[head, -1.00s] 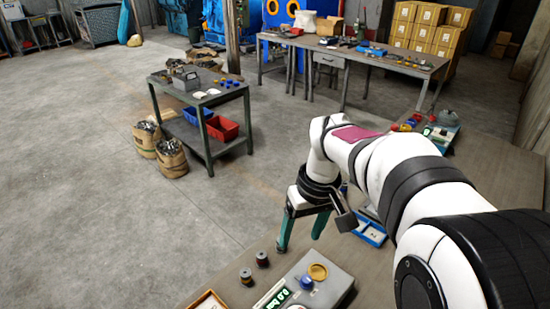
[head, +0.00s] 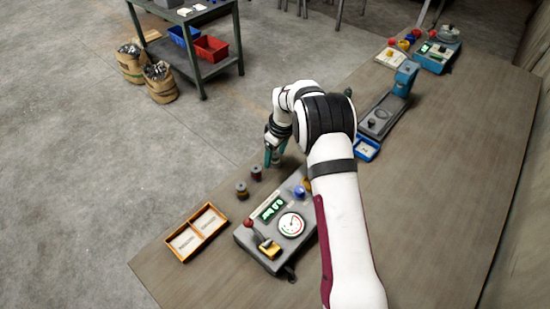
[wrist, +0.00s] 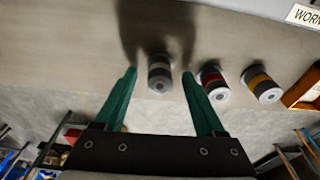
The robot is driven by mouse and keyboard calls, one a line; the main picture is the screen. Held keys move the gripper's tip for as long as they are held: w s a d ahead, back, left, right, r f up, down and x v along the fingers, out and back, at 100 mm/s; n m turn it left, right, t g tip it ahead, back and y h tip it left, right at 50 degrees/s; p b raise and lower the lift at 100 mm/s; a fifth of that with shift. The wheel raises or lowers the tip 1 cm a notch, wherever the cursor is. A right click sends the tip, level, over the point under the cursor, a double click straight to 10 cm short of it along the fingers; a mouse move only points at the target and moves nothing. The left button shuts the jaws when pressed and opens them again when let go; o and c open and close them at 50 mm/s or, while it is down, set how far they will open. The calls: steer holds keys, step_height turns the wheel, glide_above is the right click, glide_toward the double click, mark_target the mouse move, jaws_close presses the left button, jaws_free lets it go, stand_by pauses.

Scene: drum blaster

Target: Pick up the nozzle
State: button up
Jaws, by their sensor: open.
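Three short banded cylinders, which look like nozzles, stand in a row in the wrist view. They are a grey one (wrist: 160,73), a red-banded one (wrist: 213,82) and a yellow-banded one (wrist: 262,85). My gripper (wrist: 159,78) is open, with its green fingers on either side of the grey one in the picture; I cannot tell how far above it they are. In the head view my gripper (head: 272,158) points down near the bench's left edge. The red-banded (head: 256,173) and yellow-banded (head: 242,190) nozzles show beside it; the grey one is hidden there.
A grey control console (head: 270,228) with a dial and red-knobbed lever stands close to the nozzles. An orange two-compartment tray (head: 178,255) lies to their left. A blue-and-grey device (head: 380,118) stands farther back. The bench's right side (head: 440,190) is clear.

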steer(key=shift+w+a+f, duration=0.1)
steer(key=shift+f, duration=0.45)
jaws_close()
